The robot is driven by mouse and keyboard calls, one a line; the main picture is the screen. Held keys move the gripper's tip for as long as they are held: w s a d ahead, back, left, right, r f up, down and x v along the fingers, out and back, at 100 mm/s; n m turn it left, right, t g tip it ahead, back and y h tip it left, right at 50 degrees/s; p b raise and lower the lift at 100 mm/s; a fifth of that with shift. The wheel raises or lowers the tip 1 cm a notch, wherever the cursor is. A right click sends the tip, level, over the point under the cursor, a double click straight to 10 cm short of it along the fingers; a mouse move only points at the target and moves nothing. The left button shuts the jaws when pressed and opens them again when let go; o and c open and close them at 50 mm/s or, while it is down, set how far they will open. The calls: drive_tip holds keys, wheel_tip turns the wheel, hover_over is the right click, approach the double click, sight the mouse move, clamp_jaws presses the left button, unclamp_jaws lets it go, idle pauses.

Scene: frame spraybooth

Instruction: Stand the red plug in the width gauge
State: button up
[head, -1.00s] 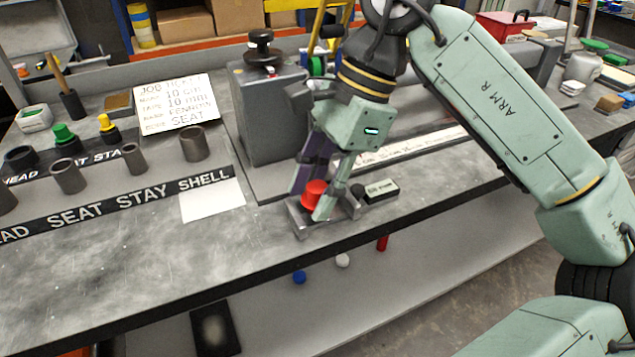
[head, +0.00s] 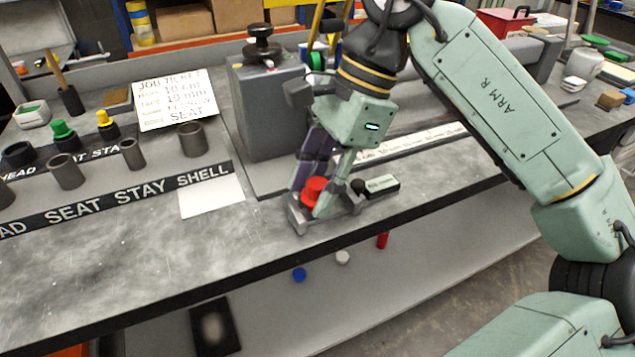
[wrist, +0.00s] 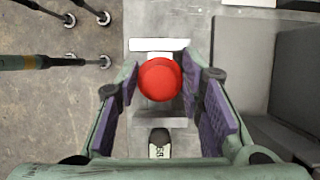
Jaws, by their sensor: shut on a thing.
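The red plug (head: 314,184) is upright at the width gauge (head: 297,222), a small grey metal fixture near the bench's front edge. My gripper (head: 314,203) points down and is shut on the plug, with one finger on each side. In the wrist view the round red top of the plug (wrist: 160,79) sits between my purple-padded fingers (wrist: 160,92), over the grey gauge (wrist: 165,123). The plug's lower end is hidden by its top and my fingers, so I cannot tell whether it rests on the gauge's floor.
A black-knobbed labelled piece (head: 381,185) adjoins the gauge on the right. A tall grey block (head: 265,115) stands behind. A white card (head: 211,197) lies left, beside rows of grey sleeves (head: 66,172). The front bench surface at left is clear.

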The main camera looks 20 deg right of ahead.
drive_tip(key=shift+s+f+b, duration=0.1)
drive_tip(key=shift+f+b, duration=0.5)
drive_tip(key=shift+b, duration=0.05)
idle(1.3)
drive_tip(key=o, duration=1.1)
drive_tip(key=shift+o, duration=0.2)
drive_tip(key=shift+r, duration=0.1)
drive_tip(key=v, duration=0.7)
drive_tip(key=shift+d+r, duration=0.1)
drive_tip(key=shift+r, duration=0.15)
